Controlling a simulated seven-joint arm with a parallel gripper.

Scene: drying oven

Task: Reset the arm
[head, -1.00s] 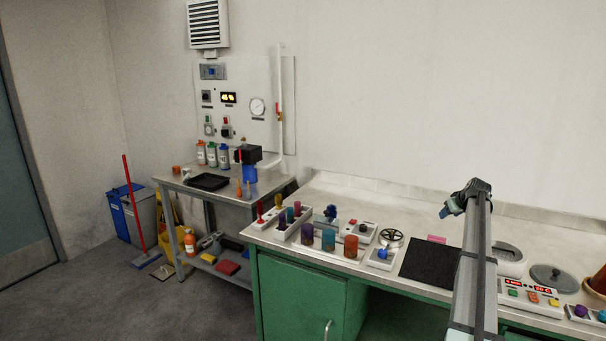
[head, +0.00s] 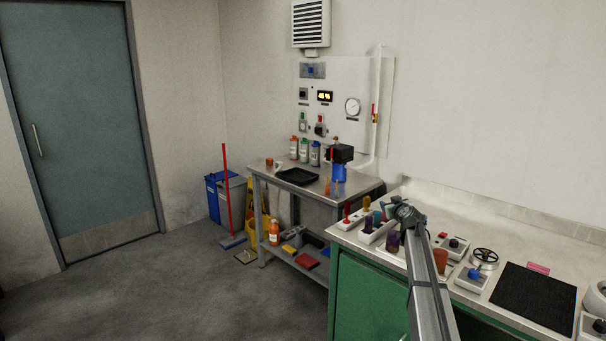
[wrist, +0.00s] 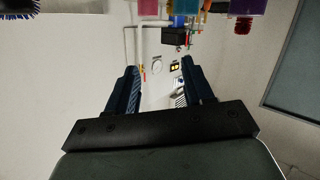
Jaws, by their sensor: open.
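My arm (head: 425,270) rises from the bottom of the head view and ends in front of the left part of the bench. My gripper itself is not clearly visible there. In the wrist view my gripper (wrist: 160,80) shows two dark fingers spread apart, with nothing between them but the distant wall panel. That view is upside down, with colored bench items along its top edge.
The green bench (head: 370,300) holds several colored cylinders, a blue-knobbed box (head: 474,275) and a black mat (head: 535,297). A steel side table (head: 350,187) carries bottles and a black tray (head: 297,176). Open floor (head: 170,290) lies before the door (head: 85,120).

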